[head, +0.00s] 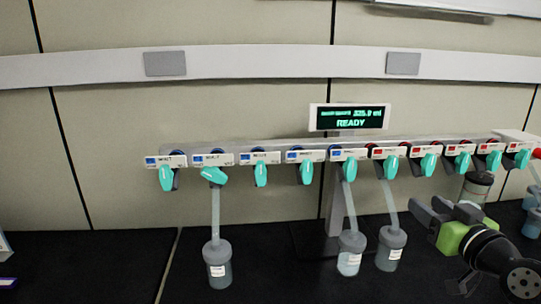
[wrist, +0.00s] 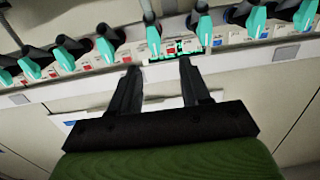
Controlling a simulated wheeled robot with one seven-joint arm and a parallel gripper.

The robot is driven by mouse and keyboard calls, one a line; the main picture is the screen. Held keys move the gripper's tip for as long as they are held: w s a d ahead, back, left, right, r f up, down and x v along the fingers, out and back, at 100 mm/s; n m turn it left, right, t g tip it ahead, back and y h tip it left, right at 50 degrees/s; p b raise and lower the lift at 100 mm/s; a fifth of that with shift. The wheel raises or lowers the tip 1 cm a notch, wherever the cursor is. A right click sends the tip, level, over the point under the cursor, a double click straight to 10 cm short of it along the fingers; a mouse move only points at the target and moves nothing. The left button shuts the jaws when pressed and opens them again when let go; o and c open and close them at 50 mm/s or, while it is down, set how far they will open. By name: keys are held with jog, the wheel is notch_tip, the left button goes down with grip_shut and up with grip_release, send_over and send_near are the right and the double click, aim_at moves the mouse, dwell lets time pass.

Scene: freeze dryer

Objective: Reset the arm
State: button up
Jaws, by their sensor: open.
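My gripper (head: 438,210) is at the right of the head view, in front of the right part of the freeze dryer's manifold (head: 240,150). Its green body and dark fingers show there. In the wrist view my gripper (wrist: 158,72) is open, with two dark fingers apart and nothing between them. The wrist view looks toward the row of teal valve handles (wrist: 153,38) and the wall, tilted. In the head view the teal handles (head: 306,172) hang below the manifold; one handle (head: 213,175) at the left is turned aslant.
A flask (head: 217,270) hangs at the left; two more, one flask (head: 350,258) and another flask (head: 390,252), hang near the middle. A dark-topped container (head: 478,186) stands behind my gripper. A display (head: 349,117) reads READY. The left of the black bench (head: 90,262) is mostly clear.

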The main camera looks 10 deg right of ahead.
jog(key=s+a+f+n+g+y+p, duration=0.1)
jog(key=a+f+g, duration=0.1)
jog(key=a, duration=0.5)
jog(key=s+a+f+g+y+p, duration=0.1)
jog(key=s+a+g, duration=0.15)
jog(key=a, duration=0.45)
jog(key=s+a+f+n+g+y+p, duration=0.1)
jog(key=a+f+g, duration=0.15)
jog(key=a, duration=0.45)
jog(key=s+a+f+g+h+p, duration=0.1)
jog(key=s+f+g, duration=0.1)
jog(key=s, duration=0.5)
jog(key=s+a+f+m+g+h+p, duration=0.1)
jog(key=s+f+g, duration=0.1)
jog(key=s, duration=0.6)
jog(key=shift+a+f+m+g, duration=0.15)
jog(key=shift+a+m+g, duration=0.15)
jog(key=shift+g, duration=0.1)
jog(key=shift+w, duration=0.1)
